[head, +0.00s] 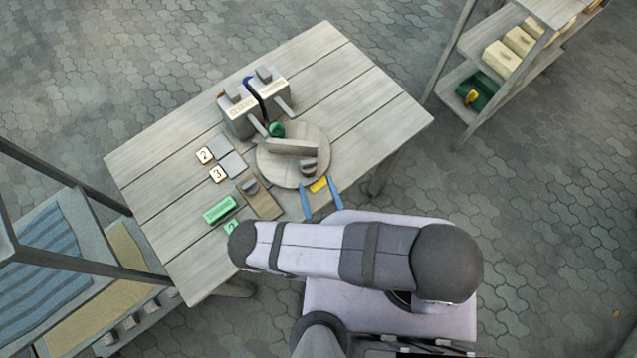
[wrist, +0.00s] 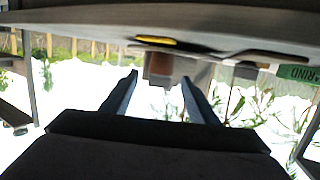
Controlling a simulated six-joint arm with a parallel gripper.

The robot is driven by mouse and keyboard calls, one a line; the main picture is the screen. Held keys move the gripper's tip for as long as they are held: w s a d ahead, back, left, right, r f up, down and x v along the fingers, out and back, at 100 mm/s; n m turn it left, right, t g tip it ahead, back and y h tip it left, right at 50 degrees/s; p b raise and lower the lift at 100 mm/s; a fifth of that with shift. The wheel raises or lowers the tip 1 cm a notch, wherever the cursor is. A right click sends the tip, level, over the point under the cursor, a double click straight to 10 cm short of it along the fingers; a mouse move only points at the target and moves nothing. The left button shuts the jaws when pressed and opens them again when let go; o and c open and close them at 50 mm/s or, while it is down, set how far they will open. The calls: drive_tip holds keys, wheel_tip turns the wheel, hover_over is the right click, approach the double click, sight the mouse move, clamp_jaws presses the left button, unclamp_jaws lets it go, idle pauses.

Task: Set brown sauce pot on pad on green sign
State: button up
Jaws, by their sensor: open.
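A small brownish pot with a dark top (head: 308,170) stands on the near right of the round board; I take it as the brown sauce pot. In the wrist view a brown block-like shape (wrist: 185,68) shows beyond the fingers, perhaps the same pot. My gripper (head: 317,187) has two blue fingers, open and empty, at the round board's near edge. A yellow piece (head: 319,184) lies between the fingertips in the head view.
The round board (head: 270,165) also bears a grey bar (head: 292,147) and a green piece (head: 277,130). Grey boxes (head: 238,112) stand behind. The table's right is clear.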

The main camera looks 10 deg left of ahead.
drive_tip(key=shift+s+d+r, duration=0.15)
drive_tip(key=shift+s+d, duration=0.1)
drive_tip(key=shift+s, duration=0.25)
drive_tip(key=shift+o, duration=0.5)
drive_tip(key=shift+a, duration=0.1)
